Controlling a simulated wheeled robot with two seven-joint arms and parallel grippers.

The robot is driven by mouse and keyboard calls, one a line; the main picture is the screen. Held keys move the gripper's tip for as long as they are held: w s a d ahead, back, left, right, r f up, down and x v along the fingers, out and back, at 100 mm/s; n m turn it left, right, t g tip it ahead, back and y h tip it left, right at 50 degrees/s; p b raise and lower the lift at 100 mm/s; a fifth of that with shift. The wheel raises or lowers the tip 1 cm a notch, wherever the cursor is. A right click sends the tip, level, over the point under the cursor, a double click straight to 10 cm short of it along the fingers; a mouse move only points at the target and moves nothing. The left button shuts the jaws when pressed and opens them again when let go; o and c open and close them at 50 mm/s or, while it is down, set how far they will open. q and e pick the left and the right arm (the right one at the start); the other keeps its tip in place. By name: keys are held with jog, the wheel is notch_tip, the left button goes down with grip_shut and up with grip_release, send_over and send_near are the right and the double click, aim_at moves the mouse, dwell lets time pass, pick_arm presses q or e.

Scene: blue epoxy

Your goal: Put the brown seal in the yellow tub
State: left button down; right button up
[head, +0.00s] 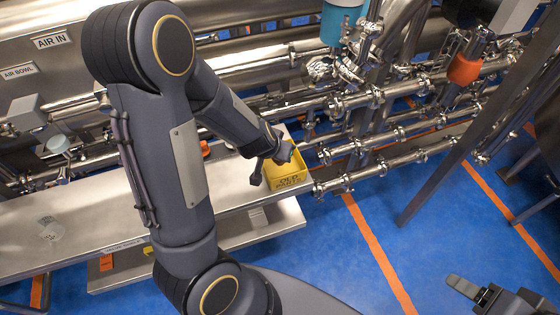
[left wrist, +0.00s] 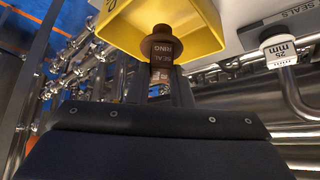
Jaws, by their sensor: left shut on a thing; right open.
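The yellow tub (head: 291,184) stands at the right end of the steel bench, with black lettering on its front. In the left wrist view the yellow tub (left wrist: 205,38) fills the top middle. My left gripper (head: 271,168) is over the tub in the head view. In the left wrist view my left gripper (left wrist: 161,72) is shut on the brown seal (left wrist: 162,43), which has a tag reading "SEAL RING". The seal shows against the tub; I cannot tell whether they touch. The seal is hidden in the head view. My right gripper (head: 472,296) is open and empty at the lower right.
The steel bench (head: 100,225) carries a small whitish item (head: 50,228) at left. Steel pipes (head: 380,140) run close behind the tub. A pipe end labelled "25 mm" (left wrist: 278,46) is right of the tub in the left wrist view. Blue floor (head: 345,245) lies clear in front.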

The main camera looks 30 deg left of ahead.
pick_arm(q)
jog(key=shift+w+f, duration=0.25)
jog(key=shift+f, duration=0.05)
jog(key=shift+w+a+f+b, duration=0.1)
jog(key=shift+w+f+b, duration=0.1)
jog(key=shift+f+b, duration=0.6)
jog(key=shift+w+a+f+b, duration=0.15)
jog(key=shift+f+b, duration=0.15)
jog(key=shift+f, duration=0.85)
jog(key=shift+d, duration=0.15)
jog(key=shift+f, duration=0.25)
jog(key=c, duration=1.3)
grip_release()
jog(key=shift+r, duration=0.1)
